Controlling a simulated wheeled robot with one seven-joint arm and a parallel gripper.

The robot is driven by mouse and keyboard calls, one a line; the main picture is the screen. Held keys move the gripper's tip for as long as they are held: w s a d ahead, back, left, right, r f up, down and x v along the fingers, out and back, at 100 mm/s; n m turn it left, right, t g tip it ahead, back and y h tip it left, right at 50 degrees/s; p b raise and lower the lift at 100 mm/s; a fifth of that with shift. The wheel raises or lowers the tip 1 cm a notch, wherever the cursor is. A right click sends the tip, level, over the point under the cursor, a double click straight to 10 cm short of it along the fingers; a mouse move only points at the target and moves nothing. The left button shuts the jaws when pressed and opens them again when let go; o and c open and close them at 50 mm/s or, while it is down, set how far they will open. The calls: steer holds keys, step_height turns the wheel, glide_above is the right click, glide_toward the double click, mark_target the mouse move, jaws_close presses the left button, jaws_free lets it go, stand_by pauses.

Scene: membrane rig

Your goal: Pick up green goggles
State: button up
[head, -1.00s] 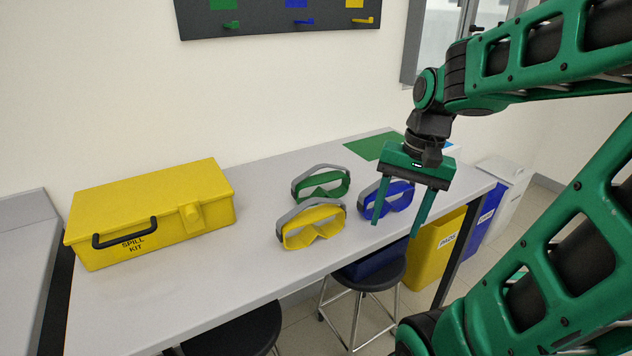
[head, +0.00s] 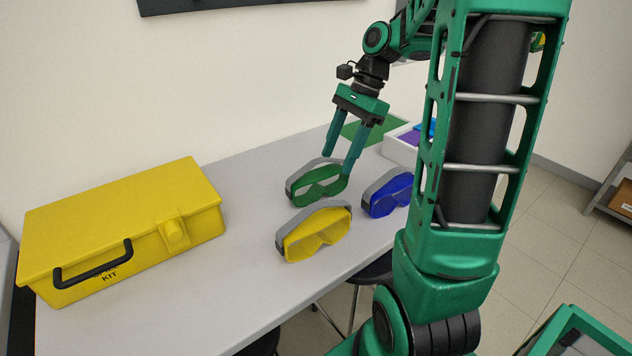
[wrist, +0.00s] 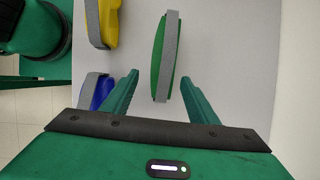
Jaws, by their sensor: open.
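The green goggles (head: 318,186) with a grey strap rest on the table behind the yellow goggles (head: 316,234) and left of the blue goggles (head: 387,192). My gripper (head: 338,162) is open and points down just above and behind the green goggles in the head view. In the wrist view the green goggles (wrist: 161,60) lie ahead, lined up with the gap between the two open fingers (wrist: 157,80). Their near end reaches about between the fingertips; I cannot tell if anything touches. The yellow goggles (wrist: 110,22) and blue goggles (wrist: 98,88) are left of them there.
A yellow spill kit box (head: 125,230) stands on the left of the grey table (head: 240,178). A green mat (head: 360,132) and a white tray (head: 405,140) with coloured items are at the back right. Stools are below the front edge.

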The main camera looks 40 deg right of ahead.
mark_target(332, 168)
steer(key=shift+w+x, duration=0.15)
steer(key=shift+x, duration=1.7)
steer(key=shift+w+x, duration=0.2)
steer(key=shift+x, duration=1.65)
steer(key=shift+d, duration=0.1)
steer(key=c, duration=1.1)
